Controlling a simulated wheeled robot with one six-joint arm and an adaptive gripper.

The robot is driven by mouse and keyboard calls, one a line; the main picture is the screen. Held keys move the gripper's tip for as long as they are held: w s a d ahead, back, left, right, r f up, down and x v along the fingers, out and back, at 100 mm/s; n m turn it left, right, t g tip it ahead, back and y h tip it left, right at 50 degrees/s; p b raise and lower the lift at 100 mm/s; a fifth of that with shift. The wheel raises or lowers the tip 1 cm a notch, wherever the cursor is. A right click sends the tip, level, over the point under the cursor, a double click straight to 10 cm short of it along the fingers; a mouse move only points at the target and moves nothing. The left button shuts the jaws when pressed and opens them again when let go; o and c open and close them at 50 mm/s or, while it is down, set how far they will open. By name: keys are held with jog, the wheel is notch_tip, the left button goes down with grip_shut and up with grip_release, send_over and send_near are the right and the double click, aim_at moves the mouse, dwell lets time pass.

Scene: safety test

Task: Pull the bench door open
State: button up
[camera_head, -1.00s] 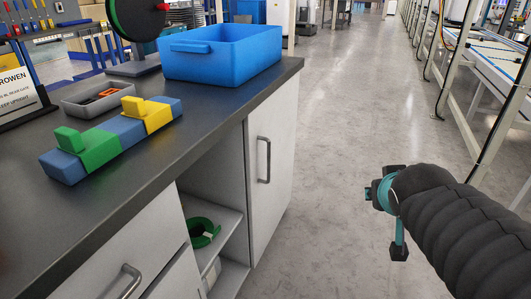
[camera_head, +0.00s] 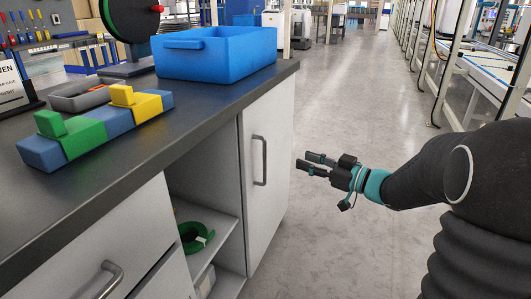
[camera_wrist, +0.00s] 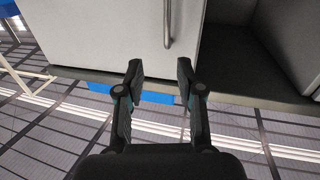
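The bench door (camera_head: 268,190) is a pale grey panel at the bench's right end, and it looks shut. Its vertical metal handle (camera_head: 264,160) is near the door's left edge. My gripper (camera_head: 308,164) is to the right of the handle in the head view, pointing towards the door, apart from it. In the wrist view, my gripper (camera_wrist: 158,72) is open and empty, with its fingers spread. The handle also shows there above the fingers (camera_wrist: 167,24), on the door (camera_wrist: 110,32).
The open shelf (camera_head: 205,195) left of the door holds a green ring (camera_head: 197,237). A drawer (camera_head: 110,250) with a handle is further left. On the worktop (camera_head: 215,105) stand a blue bin (camera_head: 220,58) and a blue, green and yellow block piece (camera_head: 98,128). Floor right of the bench is clear.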

jog(key=s+b+x, duration=0.1)
jog(key=x, duration=1.2)
jog(key=shift+w+a+f+g+y, duration=0.15)
jog(key=shift+a+g+y, duration=0.2)
jog(key=shift+a, duration=0.3)
grip_shut()
